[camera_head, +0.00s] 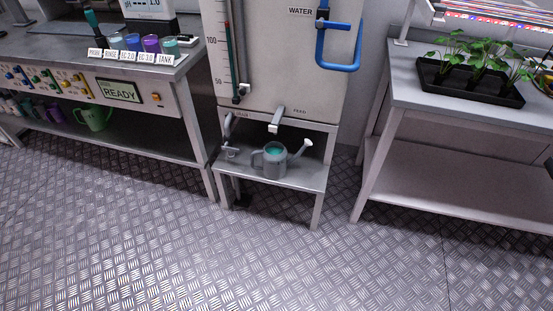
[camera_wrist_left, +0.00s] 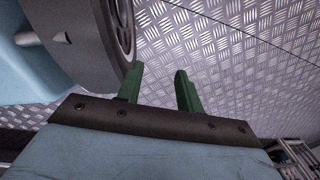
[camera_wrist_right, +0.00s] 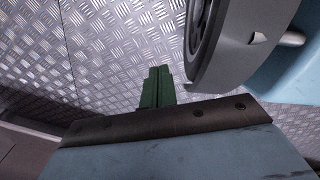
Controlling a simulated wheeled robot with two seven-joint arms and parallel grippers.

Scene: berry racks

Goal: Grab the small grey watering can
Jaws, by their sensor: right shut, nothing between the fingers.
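A small grey watering can (camera_head: 275,161) stands upright on the low metal shelf (camera_head: 295,181) under the water tank. Its spout points up to the right, its handle is on the left, and its open top shows teal inside. A tap-like outlet hangs just above it. My grippers are not in the head view. In the left wrist view my left gripper (camera_wrist_left: 159,88) is open and empty above the floor. In the right wrist view my right gripper (camera_wrist_right: 158,86) is shut, with nothing in it.
A bench (camera_head: 108,62) with labelled cups and a READY panel stands left, a green jug (camera_head: 95,118) beneath. A table (camera_head: 404,96) with a black plant tray (camera_head: 455,84) stands right. A blue hose (camera_head: 342,67) hangs on the tank. The metal floor (camera_head: 255,250) in front is clear.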

